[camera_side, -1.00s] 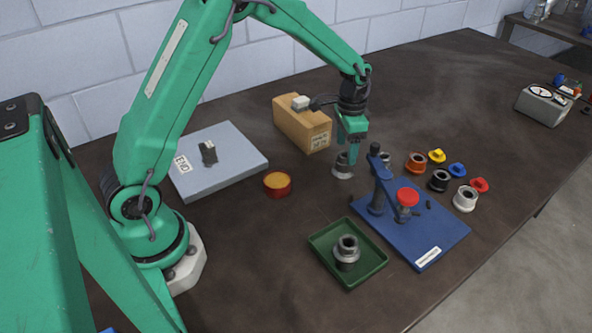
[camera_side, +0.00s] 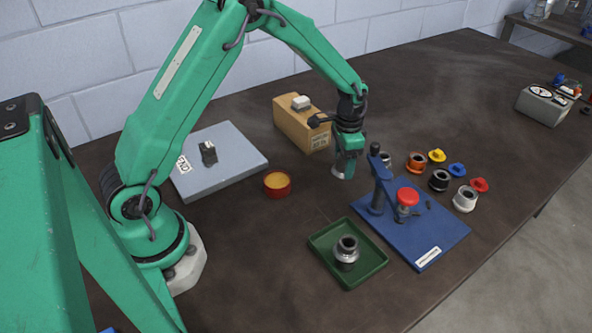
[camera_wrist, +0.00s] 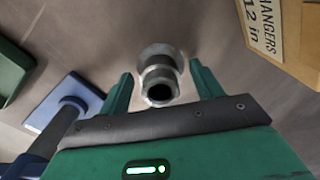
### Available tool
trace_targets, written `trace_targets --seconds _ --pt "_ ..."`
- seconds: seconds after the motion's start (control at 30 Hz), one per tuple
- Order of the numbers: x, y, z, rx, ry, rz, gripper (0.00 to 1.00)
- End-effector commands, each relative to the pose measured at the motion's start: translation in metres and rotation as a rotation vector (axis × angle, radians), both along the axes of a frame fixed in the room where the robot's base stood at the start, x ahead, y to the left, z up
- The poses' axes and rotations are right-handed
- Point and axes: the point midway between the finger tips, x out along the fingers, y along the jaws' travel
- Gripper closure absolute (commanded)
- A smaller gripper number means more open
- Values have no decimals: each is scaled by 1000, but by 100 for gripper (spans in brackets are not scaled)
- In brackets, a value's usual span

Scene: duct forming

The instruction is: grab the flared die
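The flared die, a grey metal piece with a wide round flange and a narrower hollow neck, stands on the bench (camera_side: 338,173), mostly hidden by my gripper in the side view. In the wrist view the die (camera_wrist: 160,74) shows its dark bore facing the camera. My gripper (camera_wrist: 161,70) is open, with one green finger on each side of the die and a visible gap to both. In the side view my gripper (camera_side: 347,160) points down over the die. A similar metal piece (camera_side: 346,251) stands in the green tray (camera_side: 376,264).
A cardboard box (camera_side: 303,123) stands behind the die. A blue-based press with a red knob (camera_side: 408,197) is close at the right. An orange-topped tin (camera_side: 277,183) and a grey slab (camera_side: 225,168) lie left. Several coloured collars and caps sit beyond the press.

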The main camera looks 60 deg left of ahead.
Motion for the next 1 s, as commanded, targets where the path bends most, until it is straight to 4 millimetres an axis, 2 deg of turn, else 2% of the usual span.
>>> trace_targets --seconds 0.03,0.07,0.3,0.67,0.87,1.0 --pt "0 0 0 0 0 0 44" --pt "0 0 0 0 0 0 50" --pt "0 0 0 0 0 0 97" --pt "1 0 4 0 -4 0 99" --pt "2 0 21 0 -6 0 99" --pt "2 0 40 0 -8 0 99"
